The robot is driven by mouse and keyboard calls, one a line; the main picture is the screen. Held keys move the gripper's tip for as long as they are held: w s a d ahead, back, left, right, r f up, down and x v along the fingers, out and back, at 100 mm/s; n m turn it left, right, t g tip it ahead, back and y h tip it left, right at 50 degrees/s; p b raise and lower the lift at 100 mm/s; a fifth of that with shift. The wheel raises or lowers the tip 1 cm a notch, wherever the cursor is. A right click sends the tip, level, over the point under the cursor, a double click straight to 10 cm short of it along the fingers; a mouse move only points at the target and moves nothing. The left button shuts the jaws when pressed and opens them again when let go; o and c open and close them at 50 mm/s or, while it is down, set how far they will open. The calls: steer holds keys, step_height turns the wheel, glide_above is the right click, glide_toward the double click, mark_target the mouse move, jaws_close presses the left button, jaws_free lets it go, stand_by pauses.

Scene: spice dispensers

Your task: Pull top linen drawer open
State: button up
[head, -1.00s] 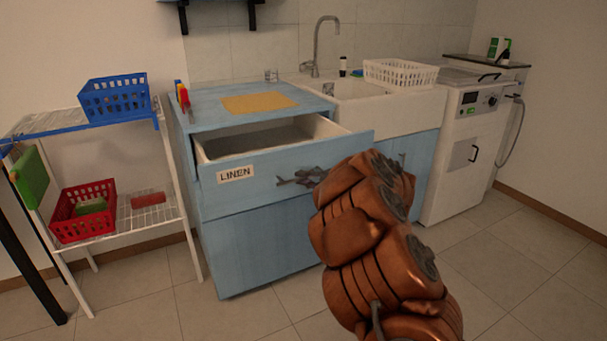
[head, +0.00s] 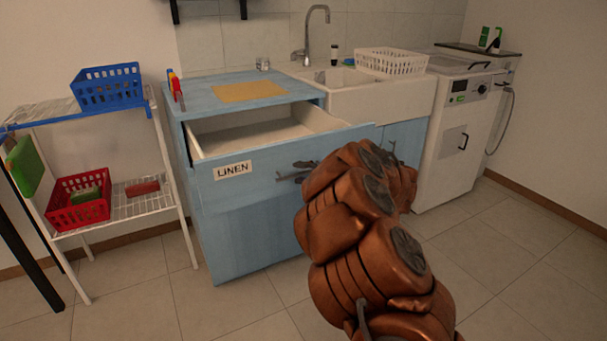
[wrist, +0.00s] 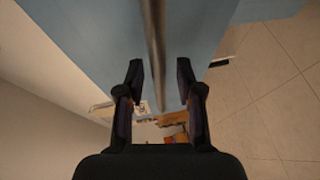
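The top linen drawer (head: 262,162) has a blue front with a white LINEN label (head: 233,170). It stands partly open, and its pale, empty-looking inside shows in the head view. My gripper (wrist: 160,85) reaches the right half of the drawer front, largely covered by my copper-coloured arm in the head view. In the wrist view the two dark fingers are apart, with the thin handle bar (wrist: 155,45) running between them. Gaps show on both sides of the bar. The blue drawer front (wrist: 95,45) fills the upper wrist view.
A yellow cloth (head: 250,92) lies on the cabinet top. A white sink (head: 385,105) and a white washing machine (head: 455,140) stand right. A wire shelf (head: 150,205) with a red basket (head: 78,203) and blue basket (head: 108,88) stands left. Tiled floor (head: 245,308) in front is clear.

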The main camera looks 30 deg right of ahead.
steer(key=v, duration=1.2)
stand_by(0.6)
